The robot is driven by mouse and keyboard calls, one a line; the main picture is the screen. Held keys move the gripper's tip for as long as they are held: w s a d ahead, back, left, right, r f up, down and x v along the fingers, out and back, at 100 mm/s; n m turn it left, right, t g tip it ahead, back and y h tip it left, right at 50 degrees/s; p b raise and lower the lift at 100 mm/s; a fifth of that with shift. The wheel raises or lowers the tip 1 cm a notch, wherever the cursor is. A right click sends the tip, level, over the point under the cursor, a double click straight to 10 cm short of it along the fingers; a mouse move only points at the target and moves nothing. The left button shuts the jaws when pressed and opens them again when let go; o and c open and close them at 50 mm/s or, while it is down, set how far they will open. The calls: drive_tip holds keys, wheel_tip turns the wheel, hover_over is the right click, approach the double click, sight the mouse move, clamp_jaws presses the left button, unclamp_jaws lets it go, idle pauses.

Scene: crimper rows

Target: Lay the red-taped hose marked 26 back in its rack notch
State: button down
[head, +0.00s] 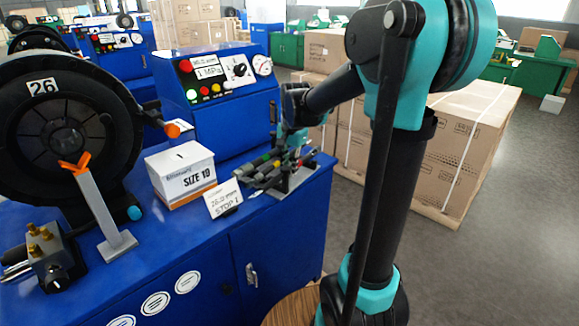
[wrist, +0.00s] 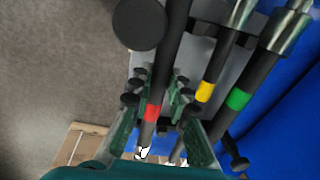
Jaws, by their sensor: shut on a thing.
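The red-taped hose (wrist: 172,50) is black with a red band and lies between the two green fingers of my gripper (wrist: 157,90) in the wrist view. My gripper is shut on it, above the grey rack (wrist: 199,55). A yellow-taped hose (wrist: 214,68) and a green-taped hose (wrist: 252,80) lie to its right, apart from my fingers. In the head view my gripper (head: 293,142) is at the rack (head: 297,183) on the blue bench's right end. I cannot tell whether the held hose touches its notch. No 26 is readable on the hose.
A black reel marked 26 (head: 60,125) stands at left on the blue bench (head: 190,243). A SIZE 19 box (head: 183,177), a STOP card (head: 224,199) and a blue control box (head: 215,95) are left of the rack. Cardboard boxes (head: 440,150) stand behind my arm.

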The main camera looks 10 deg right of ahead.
drive_tip(key=shift+f, duration=0.3)
drive_tip(key=c, duration=1.4)
unclamp_jaws()
drive_tip(key=shift+o, duration=0.2)
drive_tip(key=shift+r, duration=0.1)
drive_tip(key=shift+r, duration=2.9)
drive_tip(key=shift+w+d, duration=0.1)
